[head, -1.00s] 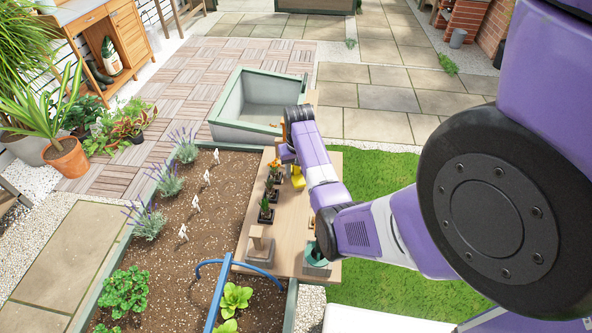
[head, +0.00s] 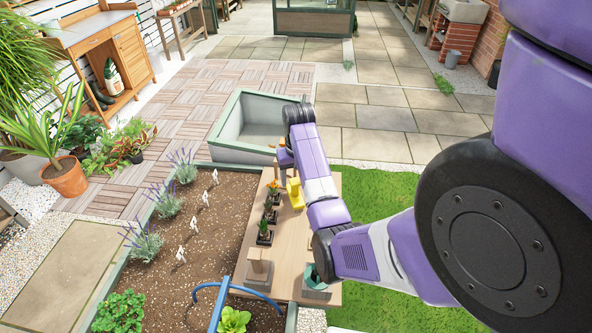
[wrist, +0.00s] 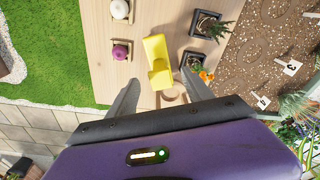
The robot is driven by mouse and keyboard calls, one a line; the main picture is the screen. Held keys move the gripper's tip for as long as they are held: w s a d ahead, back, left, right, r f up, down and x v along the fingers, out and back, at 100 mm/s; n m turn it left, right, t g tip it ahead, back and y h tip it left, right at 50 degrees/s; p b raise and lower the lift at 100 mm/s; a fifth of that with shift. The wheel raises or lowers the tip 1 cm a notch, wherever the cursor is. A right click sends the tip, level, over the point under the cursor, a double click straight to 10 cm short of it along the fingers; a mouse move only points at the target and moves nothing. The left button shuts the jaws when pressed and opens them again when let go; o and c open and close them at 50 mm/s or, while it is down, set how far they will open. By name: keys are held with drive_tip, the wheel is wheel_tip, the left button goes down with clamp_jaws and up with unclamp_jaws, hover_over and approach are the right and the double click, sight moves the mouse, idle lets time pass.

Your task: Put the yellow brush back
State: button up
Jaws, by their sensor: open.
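The yellow brush (wrist: 157,58) is on the light wooden bench (wrist: 90,30). It shows as a yellow block with a shorter yellow part towards my gripper. In the head view the yellow brush (head: 295,194) shows just left of my arm. My gripper (wrist: 161,78) is open, with one finger on each side of the brush's near end in the wrist view. I see nothing held, and I cannot tell how high the fingers are above the bench. In the head view my arm hides the fingers.
Small black-potted plants (wrist: 207,26) line one bench edge, close to the brush. A purple round item (wrist: 121,50) and a white one (wrist: 121,10) sit on the other side. A round wooden piece (wrist: 174,96) lies between my fingers. A grey-green trough (head: 232,120) stands beyond the bench.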

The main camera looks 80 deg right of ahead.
drive_tip(key=shift+s+a+r, duration=0.1)
drive_tip(key=shift+a+r, duration=0.05)
drive_tip(key=shift+r, duration=1)
drive_tip(key=shift+s+a+r, duration=0.1)
drive_tip(key=shift+r, duration=1.05)
